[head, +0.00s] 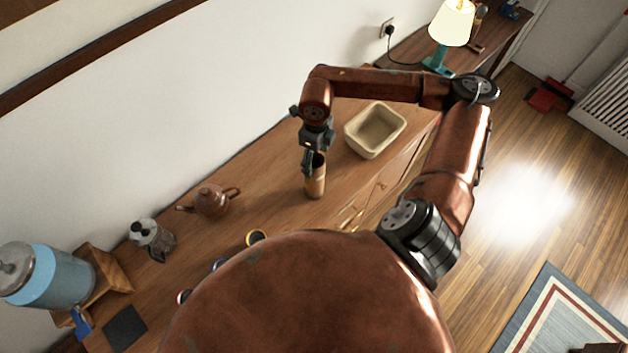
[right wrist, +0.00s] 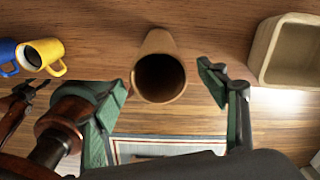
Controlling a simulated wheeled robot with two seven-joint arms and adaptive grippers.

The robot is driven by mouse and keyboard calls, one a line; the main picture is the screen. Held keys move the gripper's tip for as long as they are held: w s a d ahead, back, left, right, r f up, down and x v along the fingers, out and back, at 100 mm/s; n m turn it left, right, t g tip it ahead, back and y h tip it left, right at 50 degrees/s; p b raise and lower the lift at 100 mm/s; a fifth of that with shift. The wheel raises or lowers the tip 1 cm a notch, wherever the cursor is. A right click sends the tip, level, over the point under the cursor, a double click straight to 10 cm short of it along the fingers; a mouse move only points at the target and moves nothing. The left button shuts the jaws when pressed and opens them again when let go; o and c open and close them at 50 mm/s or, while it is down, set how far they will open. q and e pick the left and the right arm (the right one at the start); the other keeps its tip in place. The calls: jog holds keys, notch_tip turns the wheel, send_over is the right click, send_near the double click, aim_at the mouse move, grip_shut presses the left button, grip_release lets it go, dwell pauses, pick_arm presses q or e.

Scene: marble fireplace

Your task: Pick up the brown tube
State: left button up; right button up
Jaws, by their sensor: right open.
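The brown tube (head: 315,181) stands upright on the wooden cabinet top, left of and in front of the beige bin. In the right wrist view the tube (right wrist: 158,72) shows its dark open mouth toward the camera. My right gripper (head: 310,162) is just above the tube's top in the head view. In the right wrist view its green-padded fingers (right wrist: 165,104) are open, one on each side of the tube with gaps between, and hold nothing.
A beige bin (head: 375,130) stands close right of the tube. A brown teapot (head: 211,200), a moka pot (head: 152,238) and a blue dispenser (head: 50,276) stand to the left. A yellow mug (right wrist: 42,55) is left in the wrist view. A lamp (head: 452,24) stands at the back.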

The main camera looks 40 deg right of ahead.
aim_at(316, 164)
jog(key=shift+w+f, duration=0.1)
jog(key=shift+f, duration=0.35)
notch_tip(316, 164, down, 2)
jog(key=shift+f+p, duration=0.25)
jog(key=shift+p, duration=0.3)
pick_arm(q)
jog(key=shift+w+r+p, duration=0.25)
jog(key=shift+w+r, duration=0.05)
jog(key=shift+r, duration=0.25)
jog(key=shift+w+r+p, duration=0.25)
jog(key=shift+r, duration=0.25)
pick_arm(e)
notch_tip(316, 164, down, 4)
jog(key=shift+a+f, duration=0.1)
jog(key=shift+f, duration=0.1)
pick_arm(q)
jog(key=shift+s, duration=0.1)
pick_arm(e)
jog(key=c, duration=1.6)
jog(key=shift+r, duration=0.1)
jog(key=shift+c, duration=0.2)
